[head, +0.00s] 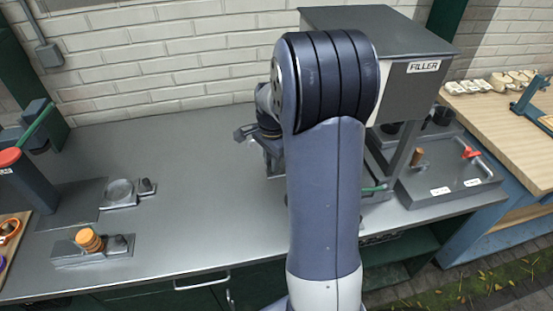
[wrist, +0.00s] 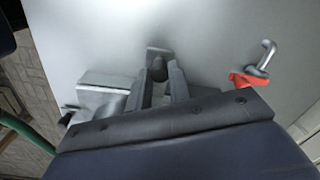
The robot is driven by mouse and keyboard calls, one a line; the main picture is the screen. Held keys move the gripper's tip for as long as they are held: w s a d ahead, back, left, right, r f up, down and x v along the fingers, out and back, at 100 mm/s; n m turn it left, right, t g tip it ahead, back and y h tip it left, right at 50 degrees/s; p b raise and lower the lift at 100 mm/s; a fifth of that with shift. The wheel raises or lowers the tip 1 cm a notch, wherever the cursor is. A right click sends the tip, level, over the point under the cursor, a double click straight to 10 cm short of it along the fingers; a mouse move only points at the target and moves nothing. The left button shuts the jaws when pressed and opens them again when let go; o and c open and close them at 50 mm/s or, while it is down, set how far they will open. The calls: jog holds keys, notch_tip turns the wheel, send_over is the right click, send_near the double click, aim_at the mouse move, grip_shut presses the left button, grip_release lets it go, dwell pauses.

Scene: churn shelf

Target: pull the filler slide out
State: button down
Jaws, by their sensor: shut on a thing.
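The filler (head: 412,85) is a grey box labelled FILLER on posts, at the back right of the counter in the head view. My own arm stands in front of it and hides its left side. In the wrist view, my gripper (wrist: 159,80) is shut on a dark rounded knob (wrist: 158,68) between its two fingers. The knob seems to be the slide's handle; the rest of the slide cannot be made out. A pale metal block (wrist: 104,88) lies beside the left finger.
A red-handled tap (head: 470,153) stands on the filler's right tray; a red part with a metal handle (wrist: 250,78) shows right of my gripper in the wrist view. A small fixture with an orange cap (head: 89,239) sits at the left. The counter's middle is clear.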

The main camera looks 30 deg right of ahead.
jog(key=w+a, duration=0.3)
jog(key=a, duration=0.8)
jog(key=shift+w+a, duration=0.25)
jog(key=shift+a, duration=0.15)
jog(key=c, duration=1.3)
grip_release()
notch_tip(320, 180, up, 11)
jog(key=shift+s+b, duration=0.2)
jog(key=shift+b, duration=0.2)
jog(key=shift+f, duration=0.2)
